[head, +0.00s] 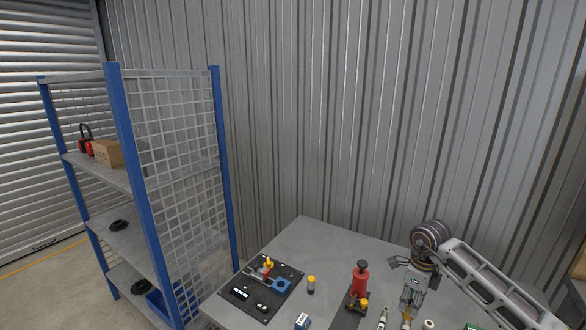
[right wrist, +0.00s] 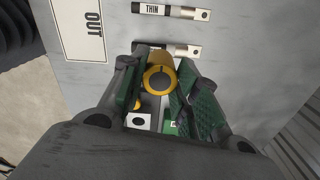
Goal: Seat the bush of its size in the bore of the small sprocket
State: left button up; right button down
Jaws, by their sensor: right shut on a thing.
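My right gripper (head: 408,303) is pointed down over the right part of the table, shut on a yellow round piece (right wrist: 159,79) with a dark centre. Its lower end also shows below the fingers in the head view (head: 407,318). I cannot tell whether this piece is a bush. I cannot make out a small sprocket for certain. My left gripper is not in view.
Blue-framed shelving (head: 140,190) stands left.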

jog(key=n, duration=0.5)
jog(key=shift+w+a, duration=0.15)
jog(key=shift+a, duration=0.2)
jog(key=n, duration=0.4)
jog(key=shift+a+f, duration=0.15)
jog(key=shift+a, duration=0.25)
jog(key=s+a+f+n, duration=0.2)
jog(key=a+n, duration=0.1)
jog(key=n, duration=0.3)
jog(key=s+a+f+n, duration=0.3)
jog(key=n, duration=0.2)
jog(key=s+a+f+n, duration=0.2)
jog(key=a+f+n, duration=0.1)
jog(key=n, duration=0.3)
jog(key=shift+s+a+n, duration=0.25)
jog(key=shift+a+n, duration=0.05)
jog(key=shift+a, duration=0.2)
jog(key=shift+w+r, duration=0.45)
jog(key=shift+s, duration=0.15)
